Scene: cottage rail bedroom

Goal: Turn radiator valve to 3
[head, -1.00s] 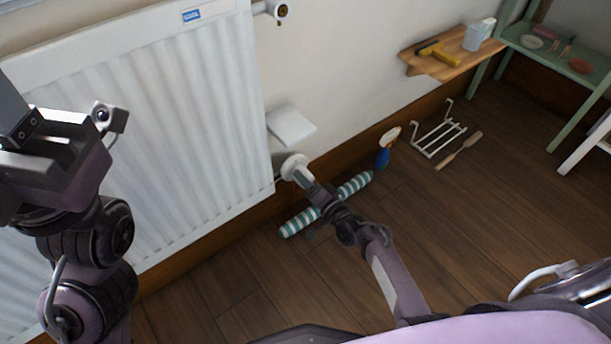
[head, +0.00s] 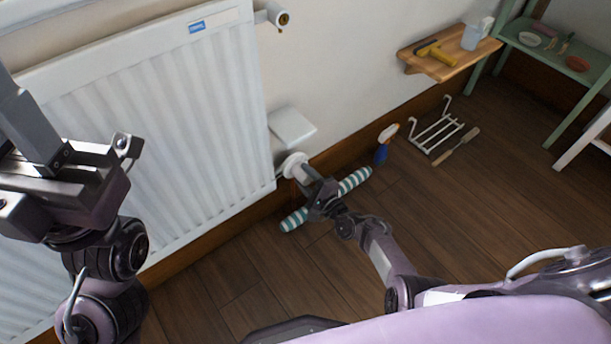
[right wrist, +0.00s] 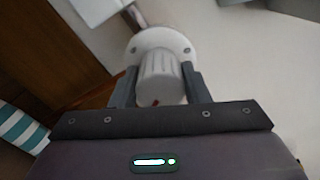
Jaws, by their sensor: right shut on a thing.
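A white panel radiator (head: 170,130) fills the left of the head view. Its white round valve (head: 293,163) sits low at the radiator's right end. In the right wrist view the valve's ribbed white knob (right wrist: 160,75) stands between my two dark fingers, with a round white plate behind it and a small red mark at its near edge. My right gripper (right wrist: 160,88) is shut on the knob; in the head view it (head: 302,174) largely hides the valve's front. No numbers are readable. My left gripper (head: 65,185) is raised before the radiator; its fingertips are not clear.
A striped teal-and-white roll (head: 355,181) lies on the floor behind my right wrist. A white box (head: 292,127) is on the wall above the valve. A blue spray bottle (head: 382,153), white rack (head: 437,134) and brush (head: 456,147) are right. A wooden shelf (head: 460,55) holds tools.

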